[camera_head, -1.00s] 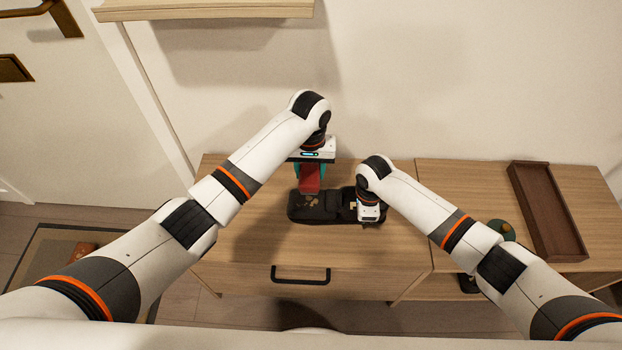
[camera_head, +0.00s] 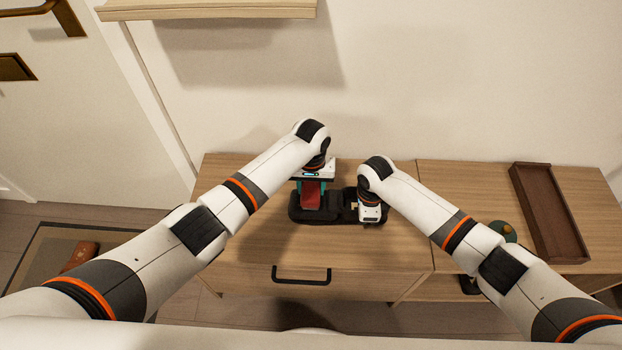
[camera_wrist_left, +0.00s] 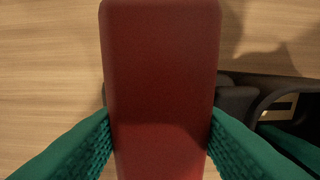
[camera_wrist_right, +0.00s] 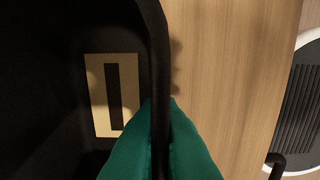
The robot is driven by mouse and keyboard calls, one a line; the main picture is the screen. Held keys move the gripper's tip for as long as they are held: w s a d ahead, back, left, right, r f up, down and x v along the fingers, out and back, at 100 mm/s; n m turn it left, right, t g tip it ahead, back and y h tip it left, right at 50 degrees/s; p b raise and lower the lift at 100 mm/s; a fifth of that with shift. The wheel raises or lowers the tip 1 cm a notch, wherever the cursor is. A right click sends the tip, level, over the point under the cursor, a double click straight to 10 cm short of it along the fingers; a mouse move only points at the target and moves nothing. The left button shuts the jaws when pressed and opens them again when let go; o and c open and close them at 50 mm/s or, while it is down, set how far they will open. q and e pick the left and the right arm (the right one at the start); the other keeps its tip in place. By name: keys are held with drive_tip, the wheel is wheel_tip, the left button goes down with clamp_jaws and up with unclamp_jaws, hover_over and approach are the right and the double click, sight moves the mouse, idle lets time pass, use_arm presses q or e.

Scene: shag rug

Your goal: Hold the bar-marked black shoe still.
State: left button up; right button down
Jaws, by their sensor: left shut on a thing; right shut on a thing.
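The black shoe (camera_head: 335,217) lies on the wooden cabinet top, its length running left to right. A pale gold plate with a dark bar (camera_wrist_right: 126,95) shows inside it in the right wrist view. My right gripper (camera_head: 370,218) is shut on the rim of the shoe; its teal fingers (camera_wrist_right: 160,140) pinch the black wall. My left gripper (camera_head: 311,188) is shut on a dark red block-like thing (camera_wrist_left: 160,80), held over the left end of the shoe. I cannot tell whether the red thing touches the shoe. The grippers hide parts of the shoe.
A dark wooden tray (camera_head: 550,215) and a green round thing (camera_head: 503,231) are on the right part of the furniture. A wall shelf (camera_head: 210,10) hangs above. A brown thing (camera_head: 80,256) lies on the floor mat at left. The cabinet top left of the shoe is clear.

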sight(312, 195)
use_arm(q)
drive_tip(key=shift+s+f, duration=0.3)
drive_tip(key=shift+f, duration=0.2)
drive_tip(key=shift+c, duration=0.4)
drive_tip(key=shift+s, duration=1.7)
drive_tip(key=shift+w, duration=1.95)
drive_tip(key=shift+d, duration=0.3)
drive_tip(key=shift+s, duration=2)
drive_tip(key=shift+w+r, duration=0.2)
drive_tip(key=shift+w, duration=0.1)
drive_tip(key=shift+w+f, duration=0.2)
drive_tip(key=shift+w, duration=0.2)
use_arm(e)
drive_tip(key=shift+r, duration=0.1)
use_arm(q)
drive_tip(key=shift+w+r, duration=0.1)
drive_tip(key=shift+w, duration=1.3)
drive_tip(key=shift+s+r, duration=0.1)
drive_tip(key=shift+r, duration=3.95)
